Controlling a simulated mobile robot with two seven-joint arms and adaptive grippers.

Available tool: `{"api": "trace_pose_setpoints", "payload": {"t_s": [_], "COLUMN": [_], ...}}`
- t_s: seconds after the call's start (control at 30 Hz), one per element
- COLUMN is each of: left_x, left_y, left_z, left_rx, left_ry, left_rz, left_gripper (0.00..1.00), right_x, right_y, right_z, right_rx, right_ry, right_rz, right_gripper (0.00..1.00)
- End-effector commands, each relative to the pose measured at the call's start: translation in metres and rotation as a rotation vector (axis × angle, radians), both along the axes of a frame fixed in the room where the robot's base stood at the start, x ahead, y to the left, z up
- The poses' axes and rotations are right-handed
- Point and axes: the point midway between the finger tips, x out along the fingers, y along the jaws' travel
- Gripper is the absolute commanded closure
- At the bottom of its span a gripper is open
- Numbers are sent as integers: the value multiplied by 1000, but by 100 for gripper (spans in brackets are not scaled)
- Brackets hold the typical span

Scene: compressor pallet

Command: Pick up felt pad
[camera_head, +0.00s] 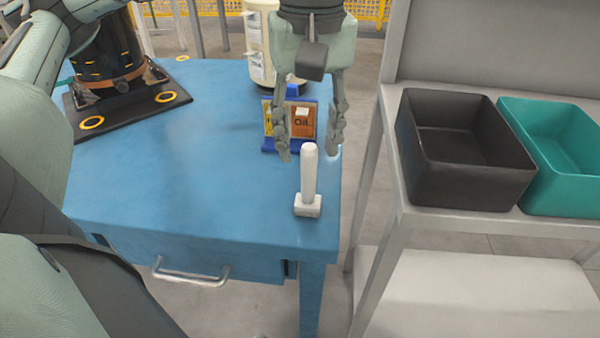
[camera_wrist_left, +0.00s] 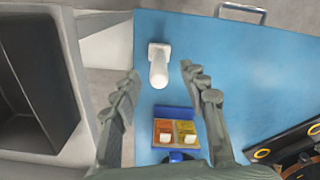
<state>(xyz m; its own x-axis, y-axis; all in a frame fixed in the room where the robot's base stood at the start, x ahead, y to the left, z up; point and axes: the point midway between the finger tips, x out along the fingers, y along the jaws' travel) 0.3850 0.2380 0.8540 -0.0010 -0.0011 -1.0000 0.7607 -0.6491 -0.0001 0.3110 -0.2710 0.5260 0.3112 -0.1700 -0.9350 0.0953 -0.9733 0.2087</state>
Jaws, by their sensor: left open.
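My left gripper (camera_head: 309,152) is open and empty, pointing down over the right part of the blue table. Its two fingers also show apart in the left wrist view (camera_wrist_left: 160,72). A white upright handle with a square foot (camera_head: 309,180) stands on the table just in front of the fingertips; it also shows in the left wrist view (camera_wrist_left: 158,66). Behind the fingers lies a blue tray (camera_wrist_left: 174,113) with a yellow and an orange compartment, one marked OIL. Small whitish blocks (camera_wrist_left: 165,137) sit in both compartments. I cannot tell for certain which white piece is the felt pad.
The blue table (camera_head: 190,160) has free room left of the handle. A white container (camera_head: 260,40) stands behind the tray. A black fixture (camera_head: 125,105) is at the back left. A grey rack (camera_head: 400,190) at right holds a black bin (camera_head: 465,185) and a teal bin (camera_head: 570,190).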

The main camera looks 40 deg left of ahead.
Motion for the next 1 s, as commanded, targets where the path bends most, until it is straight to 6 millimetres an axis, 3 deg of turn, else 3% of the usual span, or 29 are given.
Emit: {"api": "trace_pose_setpoints", "payload": {"t_s": [0.37, 0.63, 0.93, 1.0], "left_x": [1, 5, 5, 5], "left_y": [1, 2, 2, 2], "left_z": [-34, -72, -78, -78], "left_rx": [1, 1, -1, -1], "left_ry": [2, 1, 0, 0], "left_rz": [0, 0, 0, 0], "left_gripper": [56, 56, 56, 62], "right_x": [-1, -3, -3, -3], "right_y": [-2, -3, -2, -2], "right_z": [6, 2, 2, 2], "right_rx": [-5, -6, -5, -5], "right_ry": [-6, 1, 2, 2], "right_rz": [-3, -3, -3, -2], "right_gripper": [27, 27, 27, 27]}}
